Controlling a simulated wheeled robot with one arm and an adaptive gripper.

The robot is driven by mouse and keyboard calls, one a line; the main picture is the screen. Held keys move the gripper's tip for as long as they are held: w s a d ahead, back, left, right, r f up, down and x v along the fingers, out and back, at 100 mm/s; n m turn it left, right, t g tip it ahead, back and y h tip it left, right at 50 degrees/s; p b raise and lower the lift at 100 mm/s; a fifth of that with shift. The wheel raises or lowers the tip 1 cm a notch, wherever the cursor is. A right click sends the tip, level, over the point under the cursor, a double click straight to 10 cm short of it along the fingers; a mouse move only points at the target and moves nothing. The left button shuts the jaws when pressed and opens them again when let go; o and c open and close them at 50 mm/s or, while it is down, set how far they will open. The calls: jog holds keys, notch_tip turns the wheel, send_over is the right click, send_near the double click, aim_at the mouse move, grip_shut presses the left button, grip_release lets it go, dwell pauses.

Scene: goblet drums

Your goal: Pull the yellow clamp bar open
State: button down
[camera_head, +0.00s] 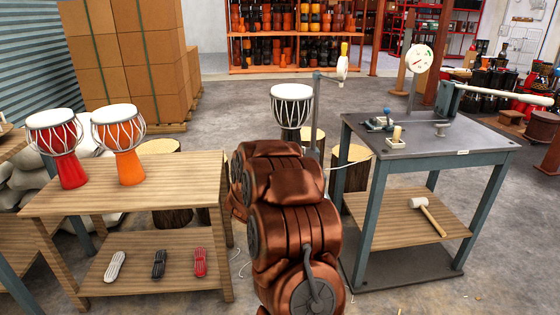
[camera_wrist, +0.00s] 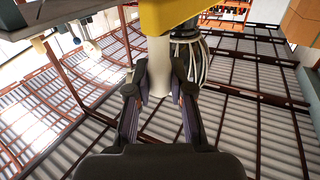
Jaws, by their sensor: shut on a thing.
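In the wrist view a yellow piece (camera_wrist: 178,14), which looks like the clamp bar, fills the top middle close to the camera. A cream cylindrical grip (camera_wrist: 159,62) appears joined to it and reaches down between my fingers. My gripper (camera_wrist: 168,88) is shut on this grip, one finger on each side. A dark drum with white cords (camera_wrist: 188,55) is just beyond it on the right. In the head view the same drum (camera_head: 291,110) shows behind my brown-covered arm, which hides my gripper and the grip. Whether the bar has swung cannot be told.
A thin post with a white and yellow fitting (camera_head: 343,66) rises right of the drum. A metal-topped table (camera_head: 470,140) with a gauge and lever stands right. A wooden table (camera_head: 180,178) with two drums stands left. Floor (camera_head: 235,110) behind is clear.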

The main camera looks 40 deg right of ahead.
jog(key=shift+r, duration=0.1)
dwell(0.3)
jog(key=c, duration=1)
grip_release()
jog(key=v, duration=1.2)
